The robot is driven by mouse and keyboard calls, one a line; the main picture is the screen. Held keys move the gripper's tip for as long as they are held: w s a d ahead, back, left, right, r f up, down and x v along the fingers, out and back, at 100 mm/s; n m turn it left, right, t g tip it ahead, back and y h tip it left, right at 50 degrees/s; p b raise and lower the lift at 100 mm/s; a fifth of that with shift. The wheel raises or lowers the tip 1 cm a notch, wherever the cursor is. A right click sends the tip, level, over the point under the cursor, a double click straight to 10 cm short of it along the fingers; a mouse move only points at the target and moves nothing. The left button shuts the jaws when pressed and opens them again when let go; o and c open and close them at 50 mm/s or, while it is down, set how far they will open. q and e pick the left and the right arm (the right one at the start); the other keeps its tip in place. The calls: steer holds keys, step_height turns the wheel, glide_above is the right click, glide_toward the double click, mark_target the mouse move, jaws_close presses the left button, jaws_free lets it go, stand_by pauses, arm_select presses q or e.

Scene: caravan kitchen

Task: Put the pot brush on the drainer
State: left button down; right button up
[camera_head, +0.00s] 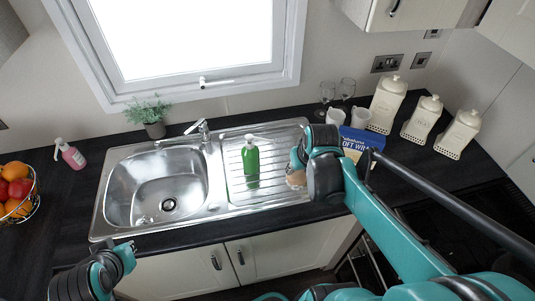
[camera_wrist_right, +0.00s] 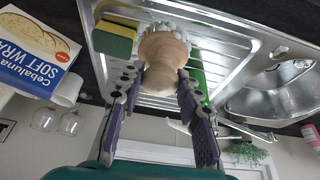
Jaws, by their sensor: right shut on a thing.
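The pot brush (camera_wrist_right: 163,58) has a pale wooden knob and white bristles. My right gripper (camera_wrist_right: 157,82) is shut on its knob. In the head view the brush (camera_head: 296,179) shows below my right gripper (camera_head: 298,160), over the right end of the steel drainer (camera_head: 236,184). The bristles face the drainer; I cannot tell whether they touch it. The ribbed drainer also shows in the wrist view (camera_wrist_right: 228,45).
A green bottle (camera_head: 250,160) stands on the drainer, left of my right gripper. A yellow-green sponge (camera_wrist_right: 115,38) lies close beside the brush. The sink bowl (camera_head: 157,188) is empty. A blue wrap box (camera_head: 358,141), mugs, glasses and cream canisters (camera_head: 421,119) stand to the right.

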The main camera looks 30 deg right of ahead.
steer(key=w+f+b, duration=0.1)
steer(key=w+f, duration=0.2)
steer(key=w+a+f+b, duration=0.1)
steer(key=w+f+b, duration=0.1)
steer(key=w+f, duration=0.2)
steer(key=w+f+b, duration=0.1)
steer(key=w+f, duration=0.2)
steer(key=w, duration=0.1)
steer(key=shift+a+f+b, duration=0.2)
steer(key=shift+f+b, duration=0.15)
steer(key=shift+f, duration=0.05)
steer(key=shift+s+r, duration=0.1)
steer(key=o, duration=0.7)
steer(key=shift+f, duration=0.2)
steer(key=o, duration=0.5)
steer(key=shift+r, duration=0.15)
